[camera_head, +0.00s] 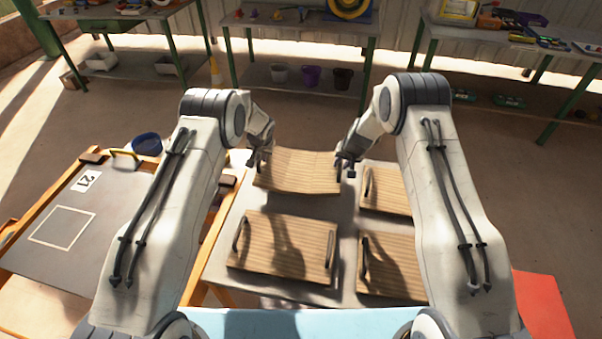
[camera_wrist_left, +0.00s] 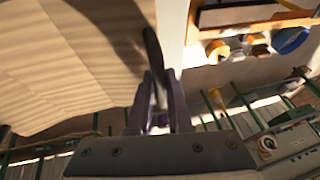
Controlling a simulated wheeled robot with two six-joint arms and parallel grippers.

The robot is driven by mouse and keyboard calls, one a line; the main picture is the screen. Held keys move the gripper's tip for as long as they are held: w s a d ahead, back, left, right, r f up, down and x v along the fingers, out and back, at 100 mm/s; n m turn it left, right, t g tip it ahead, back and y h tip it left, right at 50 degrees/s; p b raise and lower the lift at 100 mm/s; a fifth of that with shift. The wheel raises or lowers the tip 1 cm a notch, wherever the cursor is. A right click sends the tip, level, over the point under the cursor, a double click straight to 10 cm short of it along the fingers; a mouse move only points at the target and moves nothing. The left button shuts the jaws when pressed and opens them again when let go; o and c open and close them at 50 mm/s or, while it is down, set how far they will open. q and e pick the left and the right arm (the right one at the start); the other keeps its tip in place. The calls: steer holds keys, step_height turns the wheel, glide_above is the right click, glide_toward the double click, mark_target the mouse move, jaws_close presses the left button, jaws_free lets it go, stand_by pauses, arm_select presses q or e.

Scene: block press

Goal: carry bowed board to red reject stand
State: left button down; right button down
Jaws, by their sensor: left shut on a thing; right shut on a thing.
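The bowed board (camera_head: 297,170) is a wooden slatted panel with a visible curve, at the far left of the pale table (camera_head: 345,215). My left gripper (camera_head: 261,163) is shut on the dark handle at its left end. My right gripper (camera_head: 345,168) is shut at its right end, where the arm partly hides the handle. In the left wrist view the fingers (camera_wrist_left: 160,118) close on the handle (camera_wrist_left: 153,52), with the board (camera_wrist_left: 65,65) beside it. I cannot tell if the board is clear of the table. A red surface, apparently the reject stand (camera_head: 543,305), shows at lower right.
Three other boards with handles lie on the table: front left (camera_head: 280,248), back right (camera_head: 388,192) and front right (camera_head: 395,262). A grey panel (camera_head: 105,235) with a white square outline is at left, near a blue bowl (camera_head: 147,144). Open floor lies behind the table.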

arm_select(q)
steer(key=shift+d+r+p, duration=0.35)
steer(key=shift+r, duration=0.3)
arm_select(e)
steer(key=shift+a+r, duration=0.3)
steer(key=shift+r, duration=0.55)
steer(key=shift+w, duration=0.1)
arm_select(q)
steer(key=shift+f, duration=0.15)
arm_select(e)
steer(key=shift+f, duration=0.15)
